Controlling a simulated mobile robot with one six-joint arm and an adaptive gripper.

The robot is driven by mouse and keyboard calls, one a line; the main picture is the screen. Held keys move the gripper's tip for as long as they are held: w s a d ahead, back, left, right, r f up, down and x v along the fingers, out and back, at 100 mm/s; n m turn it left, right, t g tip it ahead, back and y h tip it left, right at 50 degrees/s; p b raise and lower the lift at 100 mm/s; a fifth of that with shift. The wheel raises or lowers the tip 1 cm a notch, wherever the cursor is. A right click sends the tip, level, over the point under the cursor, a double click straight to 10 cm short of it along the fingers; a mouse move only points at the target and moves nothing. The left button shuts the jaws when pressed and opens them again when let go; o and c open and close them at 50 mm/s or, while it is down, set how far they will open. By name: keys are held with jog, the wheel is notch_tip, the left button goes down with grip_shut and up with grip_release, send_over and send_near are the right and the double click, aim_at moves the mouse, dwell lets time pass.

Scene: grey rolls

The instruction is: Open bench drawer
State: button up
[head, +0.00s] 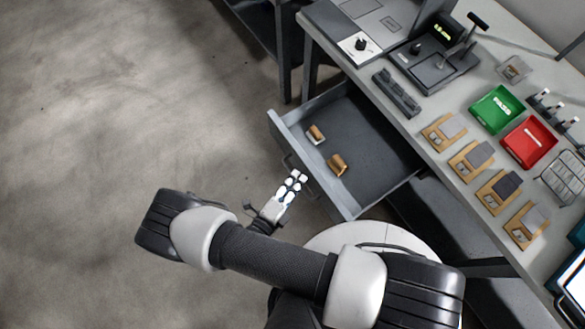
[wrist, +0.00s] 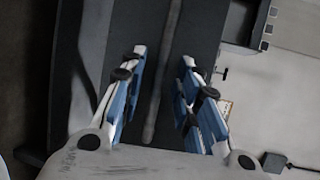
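The bench drawer (head: 372,140) is pulled well out from under the bench in the head view, and its inside shows. Its handle (head: 288,163) is on the drawer's front panel (head: 283,132). My gripper (head: 293,184) is at the handle, just outside the front panel, and partly covers it. In the wrist view my gripper (wrist: 160,85) is open, with its two fingers apart. A long grey bar, apparently the handle (wrist: 163,70), runs between the fingers; I cannot tell whether either finger touches it.
Two small tan-and-grey holders (head: 338,164) lie in the drawer. The bench top (head: 430,115) carries a scale (head: 435,60), a green tray (head: 497,109), a red tray (head: 529,142) and several tan holders. The floor (head: 120,120) at left is clear.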

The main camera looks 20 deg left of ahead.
jog(key=v, duration=1.2)
